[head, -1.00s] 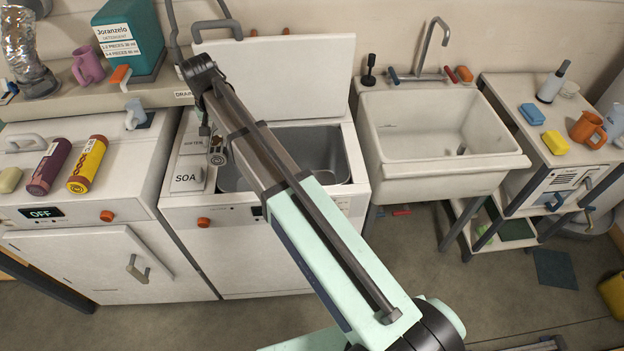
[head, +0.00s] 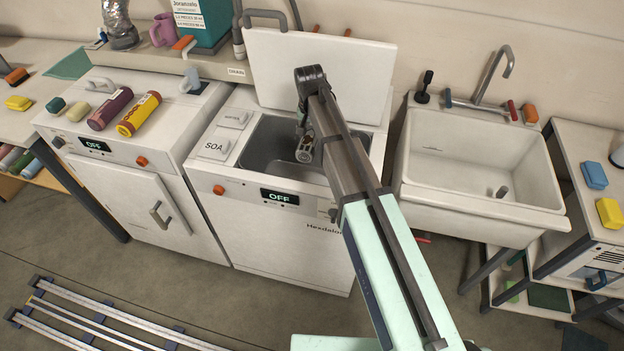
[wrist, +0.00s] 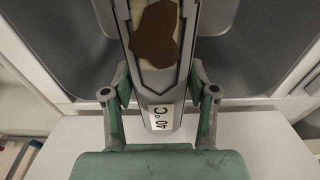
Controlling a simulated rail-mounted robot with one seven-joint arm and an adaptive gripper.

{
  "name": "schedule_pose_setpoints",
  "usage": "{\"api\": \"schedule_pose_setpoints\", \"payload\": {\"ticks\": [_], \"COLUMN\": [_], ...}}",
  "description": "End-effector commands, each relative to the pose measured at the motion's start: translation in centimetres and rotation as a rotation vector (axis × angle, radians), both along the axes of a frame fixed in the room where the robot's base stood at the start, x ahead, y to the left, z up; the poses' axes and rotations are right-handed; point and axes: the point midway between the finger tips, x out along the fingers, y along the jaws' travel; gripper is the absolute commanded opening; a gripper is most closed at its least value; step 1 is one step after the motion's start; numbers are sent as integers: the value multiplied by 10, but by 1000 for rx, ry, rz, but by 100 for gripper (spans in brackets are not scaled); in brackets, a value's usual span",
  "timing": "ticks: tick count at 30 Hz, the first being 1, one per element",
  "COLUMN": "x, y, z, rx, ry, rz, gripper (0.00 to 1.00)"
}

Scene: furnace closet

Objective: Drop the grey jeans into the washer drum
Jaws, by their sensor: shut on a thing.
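The top-load washer (head: 280,235) has its white lid (head: 318,75) raised, and its grey drum opening (head: 262,150) shows. My gripper (wrist: 160,92) is shut on a grey item with a white "40 °C" tag and a brown patch on cream, which I take as the grey jeans (wrist: 159,84). The head view shows my gripper and the item (head: 305,150) hanging over the middle of the opening. The drum's grey wall (wrist: 250,45) shows around the item in the wrist view. How deep the item hangs, I cannot tell. My arm hides the opening's right part.
A white front-door machine (head: 130,165) with two bottles (head: 125,108) on top stands left of the washer. A white sink (head: 480,160) stands to the right. The raised lid stands behind the opening. Floor rails (head: 110,325) lie at lower left.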

Motion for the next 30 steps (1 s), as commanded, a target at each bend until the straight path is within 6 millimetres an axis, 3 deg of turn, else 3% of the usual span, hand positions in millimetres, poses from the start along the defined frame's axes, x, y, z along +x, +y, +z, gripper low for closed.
{"api": "schedule_pose_setpoints", "payload": {"ticks": [15,26,27,29,30], "x": [-1,-1,-1,-1,-1], "y": [0,0,0,0,0], "z": [-50,-54,-54,-54,-54], "rx": [0,0,0,0,0], "ry": [0,-1,-1,0,0], "rz": [0,0,0,0,0], "gripper": [8,8,65,86,87]}}
